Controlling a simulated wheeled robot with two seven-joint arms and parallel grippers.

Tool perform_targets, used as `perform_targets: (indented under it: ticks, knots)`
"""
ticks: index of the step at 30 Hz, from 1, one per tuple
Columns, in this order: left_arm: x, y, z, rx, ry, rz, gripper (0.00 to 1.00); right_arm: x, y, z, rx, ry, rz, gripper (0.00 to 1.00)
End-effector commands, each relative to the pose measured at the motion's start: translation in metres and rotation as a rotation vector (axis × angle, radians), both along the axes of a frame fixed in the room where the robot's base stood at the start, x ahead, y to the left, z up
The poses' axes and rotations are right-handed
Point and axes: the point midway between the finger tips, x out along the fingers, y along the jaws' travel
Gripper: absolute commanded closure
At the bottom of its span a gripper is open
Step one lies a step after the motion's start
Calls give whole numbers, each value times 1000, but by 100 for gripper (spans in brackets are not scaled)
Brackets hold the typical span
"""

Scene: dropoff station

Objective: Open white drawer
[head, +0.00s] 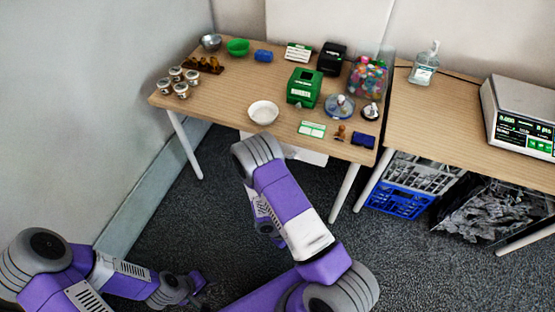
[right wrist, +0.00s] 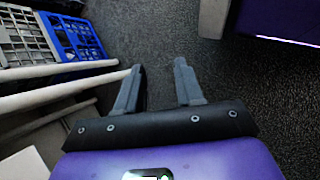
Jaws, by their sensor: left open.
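The white drawer (head: 305,154) shows in the head view as a pale strip under the front edge of the left table. My right arm covers its left part, and I see no handle; I cannot tell how far it is open. My left gripper (head: 197,284) is low at the bottom left of the head view, open, over the floor and well apart from the drawer. My right gripper (right wrist: 158,78) is open and empty in the right wrist view, pointing at dark carpet; in the head view it is hidden by my arm.
The wooden table (head: 225,92) carries a white bowl (head: 263,112), a green box (head: 304,87) and a candy jar (head: 368,77). White table legs (head: 344,192), a blue crate (head: 399,201) and a black crate (head: 488,212) stand right of my arm. Carpet is free between.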

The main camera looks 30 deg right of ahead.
Motion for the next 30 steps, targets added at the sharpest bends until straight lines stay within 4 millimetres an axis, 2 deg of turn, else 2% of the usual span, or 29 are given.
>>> perform_targets:
  ticks: [1, 2, 3, 5, 6, 9, 12, 15, 18, 30]
  knots:
    - [0, 0, -6, 0, 0, 0, 57, 26, -22, -2, -124, -49, 91, 63]
    - [0, 0, -8, 0, 0, 0, 57, 44, -36, 2, -201, -87, 143, 63]
    - [0, 0, -11, 0, 0, 0, 57, 70, -50, 8, -296, -150, 212, 63]
    - [0, 0, -14, 0, 0, 0, 57, 111, -64, 20, -423, -259, 313, 63]
    - [0, 0, -16, 0, 0, 0, 57, 137, -69, 31, -494, -338, 377, 63]
    - [0, 0, -20, 0, 0, 0, 57, 196, -67, 56, -624, -529, 517, 63]
    - [0, 0, -23, 0, 0, 0, 57, 235, -55, 77, -692, -682, 618, 63]
    - [0, 0, -24, 0, 0, 0, 57, 258, -45, 89, -720, -774, 677, 63]
    - [0, 0, -26, 0, 0, 0, 57, 269, -45, 92, -728, -810, 697, 63]
    - [0, 0, -44, 0, 0, 0, 57, 305, -88, 79, -728, -809, 696, 63]
